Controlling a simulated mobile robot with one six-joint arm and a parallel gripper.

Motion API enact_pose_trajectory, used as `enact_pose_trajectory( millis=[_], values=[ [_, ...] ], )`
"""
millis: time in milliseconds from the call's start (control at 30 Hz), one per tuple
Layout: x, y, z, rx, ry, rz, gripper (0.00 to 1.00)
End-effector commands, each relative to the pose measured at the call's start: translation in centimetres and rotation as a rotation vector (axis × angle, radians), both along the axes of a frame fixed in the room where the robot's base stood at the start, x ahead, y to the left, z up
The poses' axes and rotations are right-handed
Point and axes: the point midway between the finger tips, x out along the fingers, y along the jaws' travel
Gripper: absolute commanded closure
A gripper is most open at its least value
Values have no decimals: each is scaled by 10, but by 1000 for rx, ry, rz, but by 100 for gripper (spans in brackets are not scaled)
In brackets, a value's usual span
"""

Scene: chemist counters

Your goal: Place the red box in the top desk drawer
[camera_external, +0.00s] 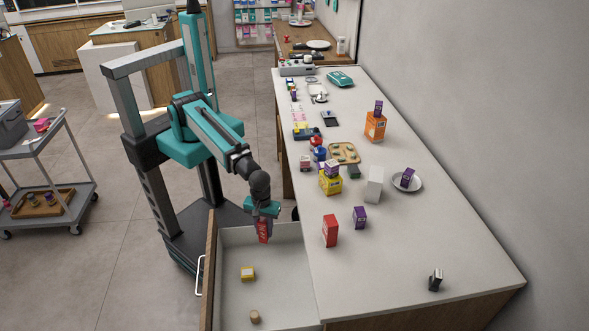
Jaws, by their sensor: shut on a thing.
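My gripper (263,212) points down over the far end of the open top desk drawer (284,262). It is shut on a red box (263,230) with light lettering, held upright. I cannot tell whether the box touches the drawer floor. The drawer is pulled out to the left of the counter (400,262), with a pale handle (199,276) on its wooden front. Inside it lie a yellow box (247,273) and a small tan piece (255,316). Another red box (330,230) stands on the counter near the drawer.
A purple box (360,217), a white box (374,184) and a plate (417,184) with a purple box stand on the counter. A yellow box (330,181) and a wooden tray (344,153) are farther back. A grey cart (75,185) stands at left. The drawer's middle has bare floor.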

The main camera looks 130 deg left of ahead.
Motion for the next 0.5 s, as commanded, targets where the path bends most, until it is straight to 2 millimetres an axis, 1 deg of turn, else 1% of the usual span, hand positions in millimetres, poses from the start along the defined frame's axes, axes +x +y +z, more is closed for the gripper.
enact_pose_trajectory(
  millis=[133, 267, 500],
  values=[
    [0, 0, -4, 0, 0, 0, 99],
    [0, 0, -14, 0, 2, 0, 99],
    [0, 0, -39, 1, 3, 0, 99]
  ],
)
